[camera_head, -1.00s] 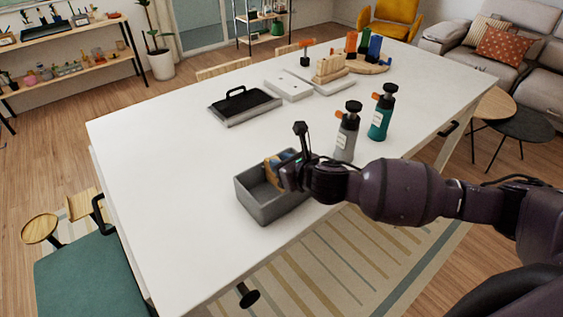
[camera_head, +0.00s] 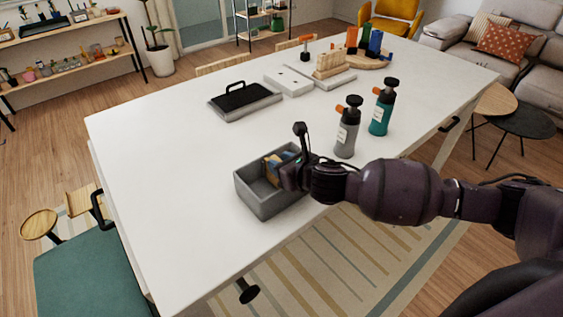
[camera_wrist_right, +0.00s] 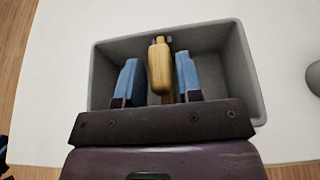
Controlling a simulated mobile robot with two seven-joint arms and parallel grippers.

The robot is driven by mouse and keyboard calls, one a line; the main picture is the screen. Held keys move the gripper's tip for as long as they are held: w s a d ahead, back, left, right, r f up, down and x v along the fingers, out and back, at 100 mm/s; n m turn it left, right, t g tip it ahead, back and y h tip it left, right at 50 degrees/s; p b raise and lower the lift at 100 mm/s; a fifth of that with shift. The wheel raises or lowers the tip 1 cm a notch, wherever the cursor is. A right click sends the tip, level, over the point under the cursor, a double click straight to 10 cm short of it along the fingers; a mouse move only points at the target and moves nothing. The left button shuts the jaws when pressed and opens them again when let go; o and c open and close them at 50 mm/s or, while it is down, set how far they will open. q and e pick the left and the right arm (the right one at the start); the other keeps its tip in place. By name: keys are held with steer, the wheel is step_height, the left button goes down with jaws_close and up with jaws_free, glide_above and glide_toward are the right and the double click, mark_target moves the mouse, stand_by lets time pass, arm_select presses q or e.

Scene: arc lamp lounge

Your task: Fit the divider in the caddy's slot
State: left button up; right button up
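The grey open caddy (camera_head: 262,204) stands on the white table near its front edge. It fills much of the right wrist view (camera_wrist_right: 103,75). A wooden, rounded piece that looks like the divider's handle (camera_wrist_right: 160,68) is inside the caddy, its far end at the caddy's far wall between small dark marks. The rest of the divider is hidden or seen edge-on, so I cannot tell how it sits in the slot. My right gripper (camera_head: 276,168) reaches into the caddy. Its blue fingers (camera_wrist_right: 158,78) stand on either side of the handle with visible gaps. My left gripper is not in view.
A grey bottle (camera_head: 346,132) and a teal bottle (camera_head: 380,112) with black tops stand right of the caddy. A black-topped tray with a handle (camera_head: 245,101), a white block (camera_head: 288,82) and a wooden rack (camera_head: 329,65) lie farther back. The table's left part is clear.

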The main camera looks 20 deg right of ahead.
steer(key=o, duration=0.3)
steer(key=v, duration=1.1)
stand_by(0.4)
